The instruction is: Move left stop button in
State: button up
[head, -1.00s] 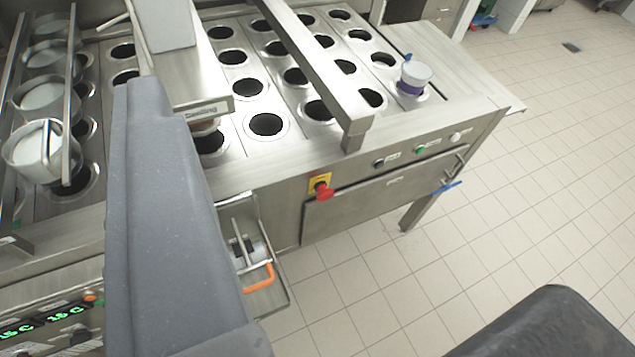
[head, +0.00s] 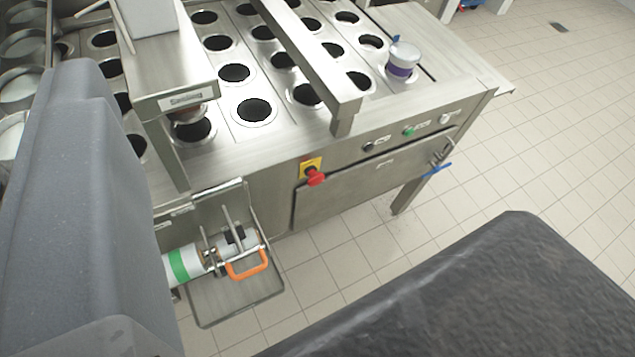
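A red stop button (head: 316,177) sits on a yellow plate (head: 310,166) on the front panel of the steel cup filler (head: 270,195). It sticks out from the panel, and nothing touches it. No other red stop button shows. My grey arm fills the left side of the view, and a dark part of mine fills the lower right. My gripper's fingertips do not show, so I cannot see where they are relative to the button.
A black, a green (head: 408,131) and a white button line the panel to the right. A blue-handled valve (head: 436,169) is at the panel's right end. An orange handle (head: 247,265) with a pipe sits over a tray (head: 235,300). Tiled floor (head: 400,235) in front is clear.

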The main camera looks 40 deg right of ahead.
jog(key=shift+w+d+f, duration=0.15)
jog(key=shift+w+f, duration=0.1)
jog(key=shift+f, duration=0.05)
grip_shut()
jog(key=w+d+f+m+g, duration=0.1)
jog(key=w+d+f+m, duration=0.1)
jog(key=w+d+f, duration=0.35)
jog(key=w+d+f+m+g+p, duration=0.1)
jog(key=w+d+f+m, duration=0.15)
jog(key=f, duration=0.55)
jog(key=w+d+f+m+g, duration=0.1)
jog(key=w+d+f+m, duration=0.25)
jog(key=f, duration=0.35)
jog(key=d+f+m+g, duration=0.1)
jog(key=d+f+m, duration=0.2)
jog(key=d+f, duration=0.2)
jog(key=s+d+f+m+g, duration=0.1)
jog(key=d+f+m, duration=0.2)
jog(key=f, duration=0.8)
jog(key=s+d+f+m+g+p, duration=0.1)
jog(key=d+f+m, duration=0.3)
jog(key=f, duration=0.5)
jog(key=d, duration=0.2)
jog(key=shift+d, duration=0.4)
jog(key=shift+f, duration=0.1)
